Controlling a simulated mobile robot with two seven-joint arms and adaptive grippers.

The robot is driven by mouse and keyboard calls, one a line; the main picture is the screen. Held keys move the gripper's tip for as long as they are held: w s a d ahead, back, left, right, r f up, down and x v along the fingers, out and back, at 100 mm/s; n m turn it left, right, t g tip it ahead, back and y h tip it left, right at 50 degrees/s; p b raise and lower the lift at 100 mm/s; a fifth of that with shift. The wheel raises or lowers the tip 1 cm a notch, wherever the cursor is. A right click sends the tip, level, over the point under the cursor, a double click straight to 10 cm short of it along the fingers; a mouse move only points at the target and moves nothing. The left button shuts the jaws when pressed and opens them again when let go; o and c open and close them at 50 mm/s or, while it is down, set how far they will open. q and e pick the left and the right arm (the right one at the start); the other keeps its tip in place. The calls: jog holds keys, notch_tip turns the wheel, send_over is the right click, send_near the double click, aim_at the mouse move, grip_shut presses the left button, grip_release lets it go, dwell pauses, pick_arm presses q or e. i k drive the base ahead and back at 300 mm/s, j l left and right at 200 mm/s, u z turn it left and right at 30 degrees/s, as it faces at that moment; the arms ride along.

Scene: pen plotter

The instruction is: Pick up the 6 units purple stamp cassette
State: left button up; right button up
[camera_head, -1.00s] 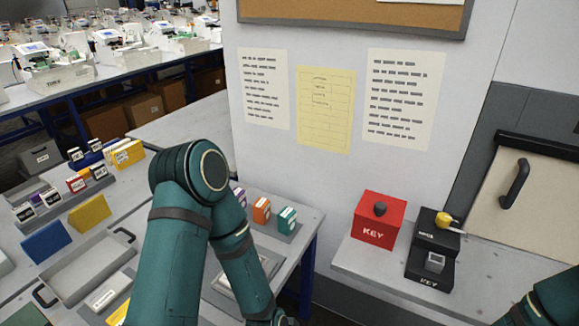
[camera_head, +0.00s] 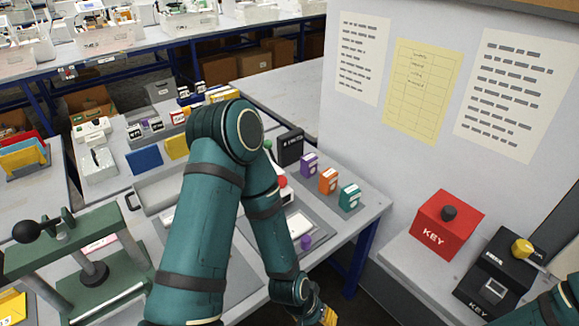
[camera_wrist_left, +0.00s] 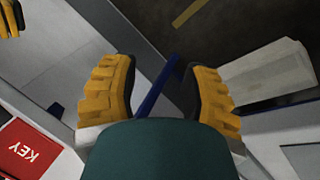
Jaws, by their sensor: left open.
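A purple cassette (camera_head: 309,165) with a white label stands upright at the back of the grey table in the head view, left of an orange cassette (camera_head: 328,181) and a teal cassette (camera_head: 349,198). Its label is too small to read. My left gripper (camera_wrist_left: 160,78) is open and empty in the wrist view. In the head view only a yellow bit of it shows at the bottom edge, well in front of the cassettes. My right arm shows at the lower right corner. A yellow finger piece (camera_wrist_left: 9,18) in the wrist view looks like my right gripper, mostly cut off.
A black box (camera_head: 290,147) stands left of the purple cassette. A red KEY box (camera_head: 447,224) and black KEY device (camera_head: 500,270) sit on the right counter. A green press (camera_head: 85,262) stands at left. My left arm hides much of the table's middle.

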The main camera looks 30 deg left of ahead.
aim_at(309, 162)
jog(key=l+u, duration=0.35)
jog(key=i+l+u, duration=0.1)
jog(key=l+u, duration=0.6)
jog(key=k+j, duration=0.05)
jog(key=j, duration=0.05)
